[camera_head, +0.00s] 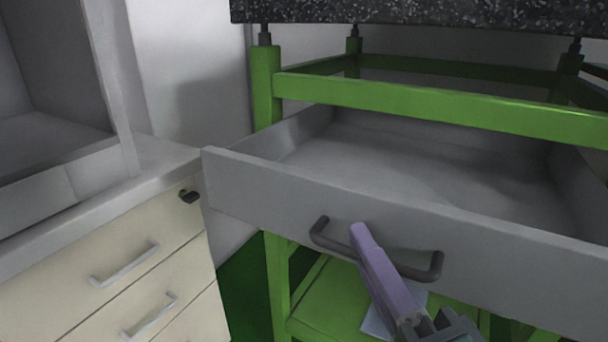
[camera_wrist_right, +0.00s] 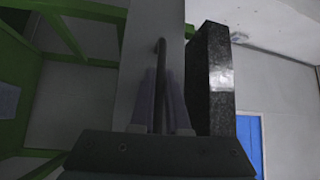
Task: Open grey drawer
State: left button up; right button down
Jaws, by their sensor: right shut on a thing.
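The grey drawer (camera_head: 270,193) is pulled out of the green frame, and its empty inside shows in the head view. Its front carries a dark bar handle (camera_head: 321,238). My right gripper (camera_head: 362,235) has its purple fingers at the middle of this handle. In the right wrist view, the fingers (camera_wrist_right: 160,100) stand on both sides of the handle bar (camera_wrist_right: 160,60), shut on it. The drawer front (camera_wrist_right: 140,50) is behind the handle there. My left gripper is in neither view.
A cream drawer cabinet (camera_head: 130,290) with light handles stands at the left, with a grey open box unit (camera_head: 60,190) on top. A speckled dark worktop (camera_head: 420,12) lies above the green frame (camera_head: 430,105). A green lower shelf (camera_head: 330,305) is below the drawer.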

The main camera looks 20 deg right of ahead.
jog(key=s+a, duration=0.5)
jog(key=shift+a, duration=0.4)
jog(key=c, duration=0.9)
grip_release()
jog(key=s, duration=0.3)
jog(key=s+f, duration=0.1)
jog(key=s, duration=0.5)
jog(key=shift+s+a+f, duration=0.15)
jog(key=shift+s+a, duration=0.2)
